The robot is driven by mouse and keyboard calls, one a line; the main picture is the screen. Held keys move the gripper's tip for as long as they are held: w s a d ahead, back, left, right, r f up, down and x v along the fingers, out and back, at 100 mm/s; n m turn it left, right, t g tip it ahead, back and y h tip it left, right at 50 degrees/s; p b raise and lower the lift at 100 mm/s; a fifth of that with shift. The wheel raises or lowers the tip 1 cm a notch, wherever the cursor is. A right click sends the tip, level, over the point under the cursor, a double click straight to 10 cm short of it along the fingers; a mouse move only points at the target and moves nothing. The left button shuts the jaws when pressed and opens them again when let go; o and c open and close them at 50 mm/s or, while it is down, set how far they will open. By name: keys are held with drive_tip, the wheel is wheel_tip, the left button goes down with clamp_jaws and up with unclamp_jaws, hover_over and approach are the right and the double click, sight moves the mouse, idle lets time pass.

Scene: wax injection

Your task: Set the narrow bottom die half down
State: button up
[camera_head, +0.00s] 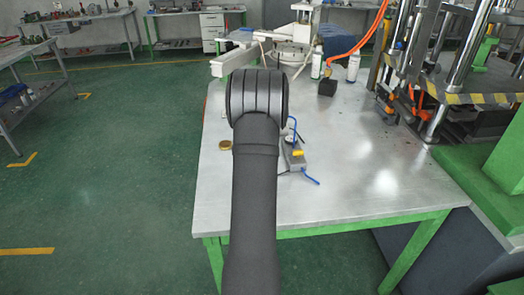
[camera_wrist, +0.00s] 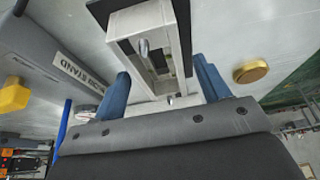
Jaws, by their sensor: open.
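A narrow pale metal piece with a long recess and two round pins, which looks like the narrow bottom die half (camera_wrist: 182,15), fills the top middle of the wrist view. My gripper (camera_wrist: 163,88) has its two blue fingers apart, one on each side of the near end of this piece. I cannot tell whether either finger touches it, or whether it rests fully on the table. In the head view my dark arm covers the gripper and this piece.
A brass disc (camera_wrist: 250,72) lies right of the piece on the metal table (camera_head: 350,190). A grey labelled block (camera_wrist: 45,55) with a yellow part (camera_wrist: 12,95) and a blue handle (camera_wrist: 62,128) is at left. A press (camera_head: 440,75) stands at the table's right; the front right is clear.

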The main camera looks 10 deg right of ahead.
drive_tip(key=v, duration=1.2)
drive_tip(key=shift+r, duration=0.1)
drive_tip(key=x, duration=1.1)
drive_tip(key=shift+w+f, duration=0.25)
drive_tip(key=shift+s+r, duration=0.15)
drive_tip(key=shift+r, duration=0.3)
